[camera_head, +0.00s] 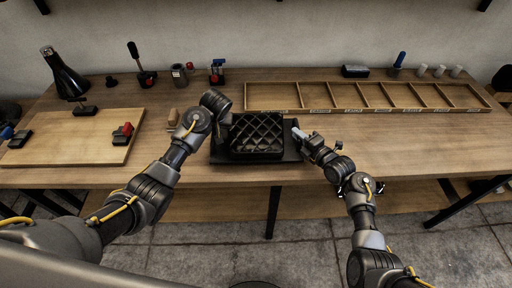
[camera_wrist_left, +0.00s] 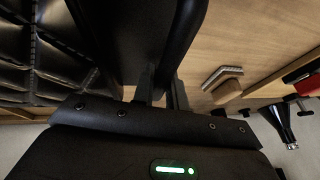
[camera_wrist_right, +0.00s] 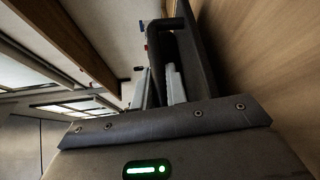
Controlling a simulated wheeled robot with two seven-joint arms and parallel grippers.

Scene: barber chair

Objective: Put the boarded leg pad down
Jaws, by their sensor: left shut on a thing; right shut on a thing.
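The boarded leg pad is a black quilted pad (camera_head: 257,135) on a flat dark board (camera_head: 222,153), near the middle of the workbench. The quilting also shows in the left wrist view (camera_wrist_left: 45,65). My left gripper (camera_head: 221,119) is at the board's left side, shut on a dark bar of it, seen between the fingers in the left wrist view (camera_wrist_left: 161,88). My right gripper (camera_head: 298,134) is at the right side, shut on a similar dark bar in the right wrist view (camera_wrist_right: 164,86). The pad looks level; I cannot tell whether the board touches the bench.
The wooden workbench (camera_head: 345,150) has a long divided tray (camera_head: 365,96) at the back right. A light wooden board (camera_head: 75,140) with clamps lies left. A small brush (camera_head: 173,117) sits near my left gripper. The front right is clear.

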